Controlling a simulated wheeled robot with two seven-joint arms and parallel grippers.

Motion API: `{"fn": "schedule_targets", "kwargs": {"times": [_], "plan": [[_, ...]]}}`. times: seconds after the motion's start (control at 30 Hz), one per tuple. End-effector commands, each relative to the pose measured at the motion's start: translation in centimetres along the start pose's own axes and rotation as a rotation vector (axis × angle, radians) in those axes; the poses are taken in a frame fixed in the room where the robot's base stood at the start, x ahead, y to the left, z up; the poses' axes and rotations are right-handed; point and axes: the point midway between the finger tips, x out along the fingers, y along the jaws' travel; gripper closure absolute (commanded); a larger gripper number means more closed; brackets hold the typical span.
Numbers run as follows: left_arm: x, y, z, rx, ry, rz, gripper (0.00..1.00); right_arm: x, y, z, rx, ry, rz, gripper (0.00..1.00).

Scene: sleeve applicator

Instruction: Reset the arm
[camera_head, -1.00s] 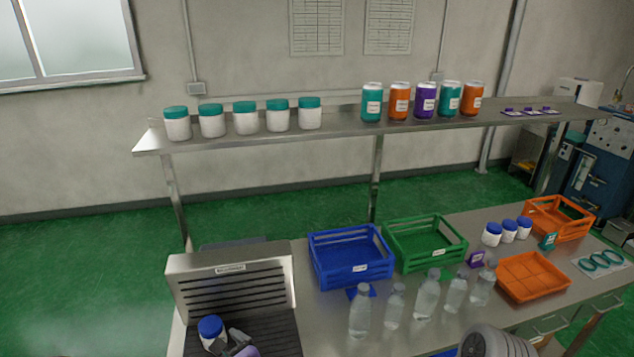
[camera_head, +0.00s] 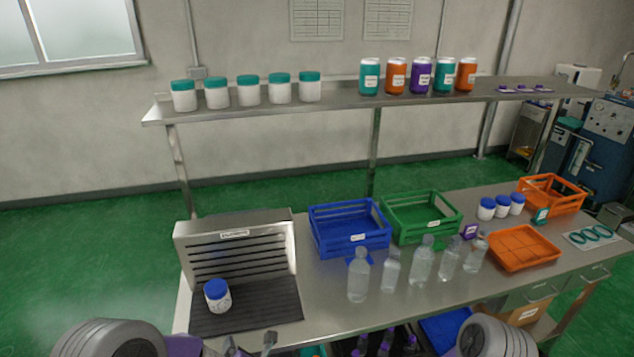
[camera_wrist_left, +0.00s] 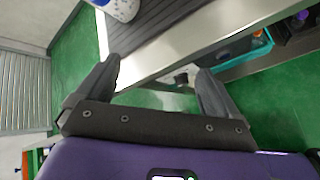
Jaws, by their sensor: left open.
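My left gripper (camera_head: 250,343) shows at the bottom edge of the head view, just in front of the bench's front edge. Its fingers are apart with nothing between them. In the left wrist view the left gripper (camera_wrist_left: 155,92) is open, with the bench edge beyond its fingers. A white jar with a blue lid (camera_head: 217,295) stands upright on the dark ribbed mat of the metal station (camera_head: 235,243), apart from the gripper. Part of the jar shows at the top of the left wrist view (camera_wrist_left: 122,8). My right gripper is not in view.
Several clear bottles (camera_head: 421,262) stand along the bench front. Behind them are a blue crate (camera_head: 350,240) and a green crate (camera_head: 425,225). Orange trays (camera_head: 523,248) lie to the right. A raised shelf (camera_head: 340,100) holds jars and cans. Bins sit below the bench.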

Motion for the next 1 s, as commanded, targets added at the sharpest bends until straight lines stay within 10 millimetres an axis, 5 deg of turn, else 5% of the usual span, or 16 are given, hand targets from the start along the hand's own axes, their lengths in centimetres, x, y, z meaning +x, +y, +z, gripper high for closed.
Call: {"fn": "schedule_targets", "kwargs": {"times": [0.2, 0.5, 0.7, 1.0], "plan": [[4.3, -9.8, -6.1, 0.713, -0.089, -0.322, 0.05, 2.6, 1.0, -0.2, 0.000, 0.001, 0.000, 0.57], [4.0, -21.7, -16.0, 1.576, -0.535, -0.734, 0.05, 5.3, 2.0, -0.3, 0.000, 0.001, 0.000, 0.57], [1.8, -25.8, -20.5, 1.890, -0.879, -0.855, 0.05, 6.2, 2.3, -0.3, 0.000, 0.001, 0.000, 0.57], [0.9, -26.7, -21.7, 1.981, -1.007, -0.872, 0.05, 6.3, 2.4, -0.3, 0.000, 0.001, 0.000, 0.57]]}}
